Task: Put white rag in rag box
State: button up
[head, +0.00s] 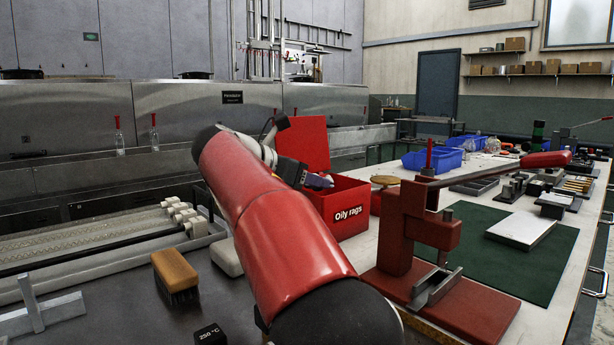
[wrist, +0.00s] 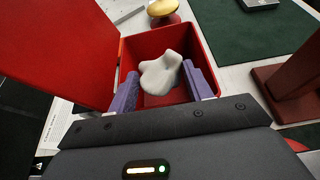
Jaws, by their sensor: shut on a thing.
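The white rag (wrist: 160,75) shows in the wrist view as a crumpled pale lump between my gripper's purple fingers. My gripper (wrist: 163,92) is shut on it. The rag box is a red open box labelled "Oily rags" (head: 348,211), with its red lid raised (head: 302,145). In the wrist view the box (wrist: 200,42) surrounds the rag in the picture, and its red floor shows below the rag. My gripper (head: 318,181) is over the box opening in the head view. How deep the rag sits is hard to tell. The rag is hidden in the head view.
A red press (head: 420,225) stands right of the box, by a green mat (head: 520,262). A brush (head: 175,275) and a black "250 °C" block (head: 209,335) are at the front left. A round tan-topped object (head: 385,181) stands just behind the box.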

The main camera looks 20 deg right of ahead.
jog(key=o, duration=1)
jog(key=shift+o, duration=0.2)
jog(key=shift+r, duration=0.35)
jog(key=p+v, duration=0.3)
jog(key=v, duration=0.9)
jog(key=shift+r, duration=0.15)
